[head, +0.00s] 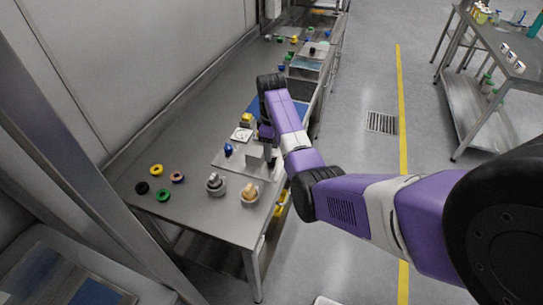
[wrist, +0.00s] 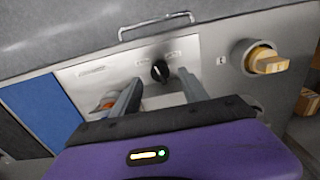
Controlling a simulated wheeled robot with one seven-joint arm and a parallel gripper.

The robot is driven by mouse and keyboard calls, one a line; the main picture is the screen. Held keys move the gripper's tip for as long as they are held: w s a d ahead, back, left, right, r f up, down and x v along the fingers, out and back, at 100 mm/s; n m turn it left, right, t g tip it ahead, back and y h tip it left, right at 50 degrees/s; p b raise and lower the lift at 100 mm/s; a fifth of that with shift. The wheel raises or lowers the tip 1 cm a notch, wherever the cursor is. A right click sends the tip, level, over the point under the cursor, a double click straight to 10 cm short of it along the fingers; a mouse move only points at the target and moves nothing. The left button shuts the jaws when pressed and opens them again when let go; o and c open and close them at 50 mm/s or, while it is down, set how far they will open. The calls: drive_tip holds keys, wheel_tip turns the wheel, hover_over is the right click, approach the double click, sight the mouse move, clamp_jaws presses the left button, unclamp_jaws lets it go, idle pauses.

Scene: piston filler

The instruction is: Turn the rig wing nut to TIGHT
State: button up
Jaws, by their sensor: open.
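In the wrist view a small black wing-shaped knob (wrist: 160,70) sits on a pale metal panel (wrist: 210,75), with a small label on each side, too small to read. I cannot tell for certain that it is the rig wing nut. My gripper (wrist: 159,82) is open, its fingers on the left and right of the knob in the picture; contact cannot be told. In the head view my gripper (head: 268,150) points down over the bench plate, and the knob cannot be made out there.
A yellow handle on a round pale base (wrist: 265,60) is right of the panel. An orange part (wrist: 108,100) is partly hidden behind the left finger. In the head view, a blue knob (head: 228,149) and two round fittings (head: 215,183) (head: 250,192) stand nearby; the bench's left end holds several coloured rings (head: 164,195).

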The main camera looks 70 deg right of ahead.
drive_tip(key=shift+f, duration=2.15)
drive_tip(key=shift+c, duration=0.4)
clamp_jaws()
